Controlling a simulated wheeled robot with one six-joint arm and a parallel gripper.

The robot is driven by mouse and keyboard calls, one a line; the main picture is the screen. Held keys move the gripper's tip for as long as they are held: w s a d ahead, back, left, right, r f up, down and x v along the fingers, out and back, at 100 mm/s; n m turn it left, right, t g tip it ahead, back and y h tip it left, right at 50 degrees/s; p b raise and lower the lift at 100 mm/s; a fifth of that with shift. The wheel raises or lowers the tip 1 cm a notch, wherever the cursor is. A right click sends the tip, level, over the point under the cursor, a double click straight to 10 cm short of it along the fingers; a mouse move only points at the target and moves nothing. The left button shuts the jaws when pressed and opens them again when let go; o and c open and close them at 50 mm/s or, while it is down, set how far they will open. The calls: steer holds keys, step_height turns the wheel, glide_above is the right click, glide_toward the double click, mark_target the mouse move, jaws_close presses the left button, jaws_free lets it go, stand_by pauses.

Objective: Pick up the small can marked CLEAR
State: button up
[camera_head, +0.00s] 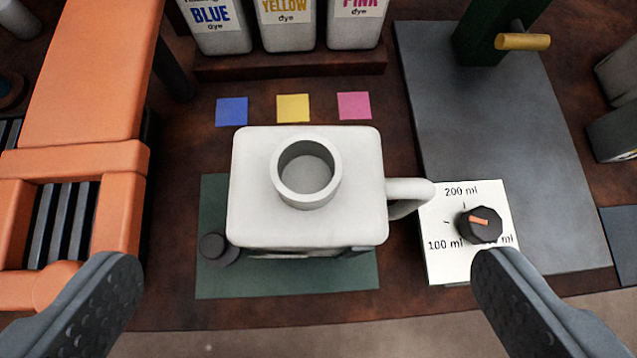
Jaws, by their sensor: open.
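A white can (250,200) with a round open neck on top and a handle on its right side stands upright on a dark green mat (340,285). I see it from above, so its front face is foreshortened and I cannot read a CLEAR mark on it. My gripper (307,262) is open, with one finger at the lower left and one at the lower right. The fingertips are wide apart, either side of the can's near edge. Nothing is between them that they touch, as far as I can tell.
Bottles marked BLUE (212,25), YELLOW (287,28) and PINK (355,25) stand in a rack behind coloured squares. An orange machine (85,75) is left. A dial panel (440,262) sits close right of the handle, by a grey plate (500,130). A small dark knob (213,247) is near the can's left.

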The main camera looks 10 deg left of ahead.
mark_target(307, 150)
steer(key=x, duration=1.2)
steer(key=shift+w+a+f, duration=0.1)
steer(key=shift+w+f, duration=0.1)
steer(key=shift+f, duration=0.1)
steer(key=c, duration=0.9)
steer(key=shift+r, duration=0.15)
